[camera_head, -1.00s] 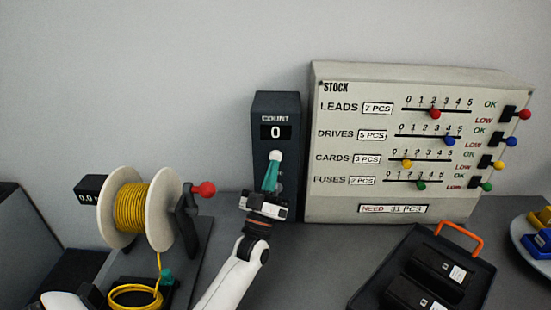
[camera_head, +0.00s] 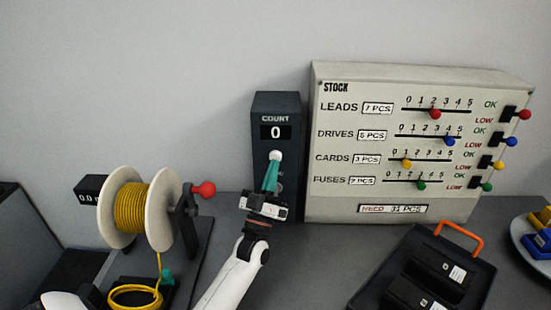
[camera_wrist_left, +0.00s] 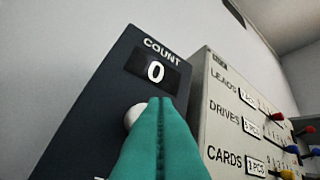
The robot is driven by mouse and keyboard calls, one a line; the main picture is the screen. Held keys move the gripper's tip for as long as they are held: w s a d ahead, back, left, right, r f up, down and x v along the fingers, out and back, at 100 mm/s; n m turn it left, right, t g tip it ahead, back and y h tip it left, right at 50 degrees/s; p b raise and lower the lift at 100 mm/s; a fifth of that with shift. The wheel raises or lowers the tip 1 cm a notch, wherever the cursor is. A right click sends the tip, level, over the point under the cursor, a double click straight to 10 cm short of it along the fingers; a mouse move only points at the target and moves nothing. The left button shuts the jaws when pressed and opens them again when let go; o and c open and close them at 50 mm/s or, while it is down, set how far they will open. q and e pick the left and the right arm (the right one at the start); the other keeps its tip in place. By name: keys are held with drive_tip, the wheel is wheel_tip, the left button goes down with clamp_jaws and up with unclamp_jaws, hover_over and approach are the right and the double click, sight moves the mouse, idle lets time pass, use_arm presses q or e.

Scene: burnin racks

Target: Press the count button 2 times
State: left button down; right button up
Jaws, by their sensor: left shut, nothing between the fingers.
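The dark count box (camera_head: 290,105) stands upright against the back wall, with the word COUNT and a display (camera_head: 276,132) reading 0. Its round white button (camera_head: 275,155) is on the front face below the display. My left gripper (camera_head: 273,163) is shut and empty, its green fingertips just at the button's lower edge. In the left wrist view the shut green fingers (camera_wrist_left: 160,110) cover part of the white button (camera_wrist_left: 132,115), and the display (camera_wrist_left: 155,71) also reads 0. I cannot tell whether the fingertips touch the button. My right gripper is not in view.
A grey STOCK panel (camera_head: 330,205) with coloured sliders stands right of the count box. A spool of yellow cable (camera_head: 150,208) with a red-knobbed crank is on the left. A black tray (camera_head: 480,285) with an orange handle lies at front right.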

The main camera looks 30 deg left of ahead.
use_arm(q)
drive_tip(key=shift+w+a, duration=0.1)
drive_tip(key=shift+w, duration=0.05)
idle(0.3)
drive_tip(key=shift+w+a, duration=0.15)
drive_tip(key=shift+w, duration=0.1)
drive_tip(key=shift+w+a+b, duration=0.25)
drive_tip(key=shift+w+b, duration=0.15)
drive_tip(key=shift+b, duration=0.05)
idle(0.7)
drive_tip(key=shift+s+d, duration=0.1)
drive_tip(key=shift+s+d+p, duration=0.35)
drive_tip(key=shift+s+d, duration=0.05)
drive_tip(key=shift+s, duration=0.3)
drive_tip(key=shift+s+d+p, duration=0.3)
drive_tip(key=shift+s+d, duration=0.15)
drive_tip(key=shift+s, duration=0.25)
drive_tip(key=shift+s+d+p, duration=0.35)
drive_tip(key=shift+s+d, duration=0.05)
drive_tip(key=shift+s, duration=0.3)
drive_tip(key=shift+s+d+p, duration=0.3)
drive_tip(key=shift+s+d, duration=0.15)
drive_tip(key=shift+s, duration=0.25)
idle(1.2)
